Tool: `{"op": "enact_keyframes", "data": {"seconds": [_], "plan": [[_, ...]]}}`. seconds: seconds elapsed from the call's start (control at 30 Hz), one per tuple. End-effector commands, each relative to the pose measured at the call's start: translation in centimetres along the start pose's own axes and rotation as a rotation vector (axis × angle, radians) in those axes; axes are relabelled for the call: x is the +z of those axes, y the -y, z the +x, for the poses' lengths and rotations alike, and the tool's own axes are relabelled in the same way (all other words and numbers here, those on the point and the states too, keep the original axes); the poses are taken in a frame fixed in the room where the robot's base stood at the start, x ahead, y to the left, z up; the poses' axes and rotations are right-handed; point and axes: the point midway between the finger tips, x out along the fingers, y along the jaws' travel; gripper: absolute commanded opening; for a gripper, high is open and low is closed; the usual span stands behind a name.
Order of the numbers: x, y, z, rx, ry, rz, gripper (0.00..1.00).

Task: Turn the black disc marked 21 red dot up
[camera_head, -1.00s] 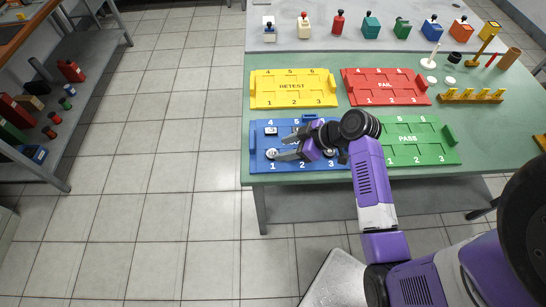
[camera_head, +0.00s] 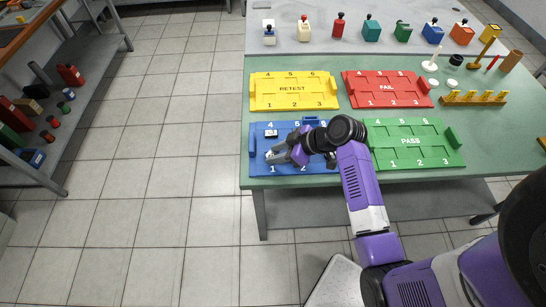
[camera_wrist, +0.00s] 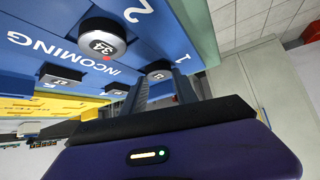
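In the wrist view the blue INCOMING tray (camera_wrist: 185,25) holds several black discs with pale marked tops. One disc (camera_wrist: 160,72) by slot 1 lies between or just beyond the fingertips of my gripper (camera_wrist: 163,88); its number is too small to read surely. A larger-looking disc (camera_wrist: 100,40) by slot 2 reads about 34, with a red spot at its edge. I cannot tell which disc is 21. In the head view my gripper (camera_head: 275,154) is low over the front left of the blue tray (camera_head: 252,143), fingers apart, covering slot 1. Contact is unclear.
The yellow RETEST tray (camera_head: 290,100), red FAIL tray (camera_head: 388,96) and green PASS tray (camera_head: 425,135) lie nearby on the green table (camera_head: 490,120). A yellow pegged rack (camera_head: 472,98) stands at right.

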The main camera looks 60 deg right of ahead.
Motion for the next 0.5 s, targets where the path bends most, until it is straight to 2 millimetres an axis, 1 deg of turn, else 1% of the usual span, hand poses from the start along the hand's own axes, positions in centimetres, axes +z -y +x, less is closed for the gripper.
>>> {"op": "enact_keyframes", "data": {"seconds": [0.03, 0.07, 0.1, 0.27, 0.5], "plan": [[0.0, 0.0, 0.0, 0.0, 0.0, 0.0, 0.08], [0.0, 0.0, 0.0, 0.0, 0.0, 0.0, 0.02], [0.0, 0.0, 0.0, 0.0, -0.001, 0.0, 0.0], [-0.3, 0.0, -0.3, 0.0, -0.001, -0.001, 0.0], [-1.6, 0.0, -1.5, 0.0, -0.001, -0.001, 0.0]]}}
